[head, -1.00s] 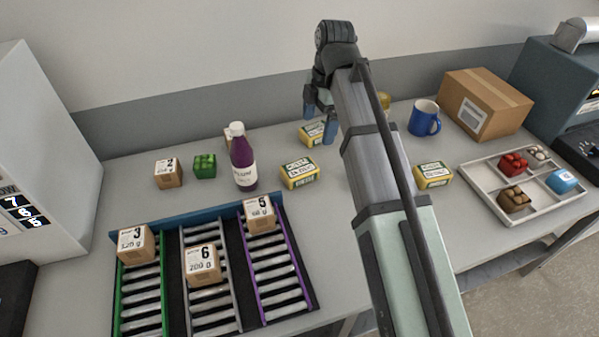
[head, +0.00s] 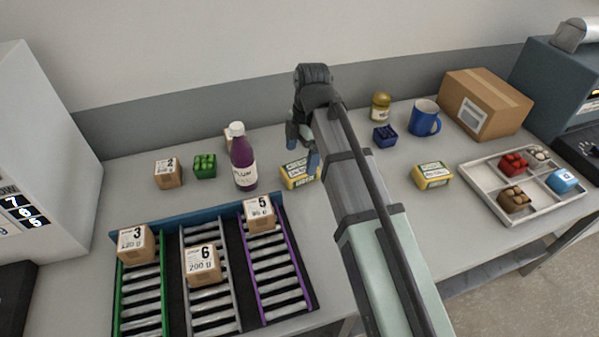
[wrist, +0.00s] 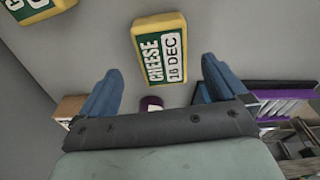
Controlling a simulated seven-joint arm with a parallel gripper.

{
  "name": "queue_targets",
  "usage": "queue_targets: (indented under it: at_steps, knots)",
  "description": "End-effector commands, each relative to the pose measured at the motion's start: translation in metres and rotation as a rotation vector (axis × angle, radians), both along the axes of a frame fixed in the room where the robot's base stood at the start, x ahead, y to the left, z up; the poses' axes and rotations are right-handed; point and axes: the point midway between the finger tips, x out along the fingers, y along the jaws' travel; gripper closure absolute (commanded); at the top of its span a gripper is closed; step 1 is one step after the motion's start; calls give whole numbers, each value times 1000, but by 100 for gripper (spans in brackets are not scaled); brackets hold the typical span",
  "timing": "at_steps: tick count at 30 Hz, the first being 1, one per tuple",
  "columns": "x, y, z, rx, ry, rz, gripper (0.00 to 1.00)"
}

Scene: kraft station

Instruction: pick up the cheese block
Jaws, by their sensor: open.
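In the wrist view a yellow block with a green and white label reading "CHEESE 10 DEC" (wrist: 160,48) lies on the table, ahead of and between my spread fingers. My gripper (wrist: 160,70) is open and empty, with its blue fingers apart from the block. In the head view my gripper (head: 302,148) hangs above a yellow-green block (head: 297,177), which appears to be the same one and is partly covered by a finger. A similar block (head: 433,176) lies to the right of my arm. Another similar block (wrist: 35,8) is cut off at the wrist view's top left.
A purple bottle (head: 243,165) stands close left of the block. Roller lanes (head: 270,270) with numbered boxes are in front. A blue basket (head: 384,136), jar (head: 381,107), mug (head: 425,118), carton (head: 485,103) and divided tray (head: 490,190) are on the right.

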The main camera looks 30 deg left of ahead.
Motion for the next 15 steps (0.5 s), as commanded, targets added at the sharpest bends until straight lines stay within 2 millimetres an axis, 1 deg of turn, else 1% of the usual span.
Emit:
queue_targets:
  at_steps: [4,7,15]
  knots:
    - [-1,0,-4,0,0,0,1]
    - [-3,0,-11,-2,1,0,1]
    - [-8,0,-43,-1,2,-1,1]
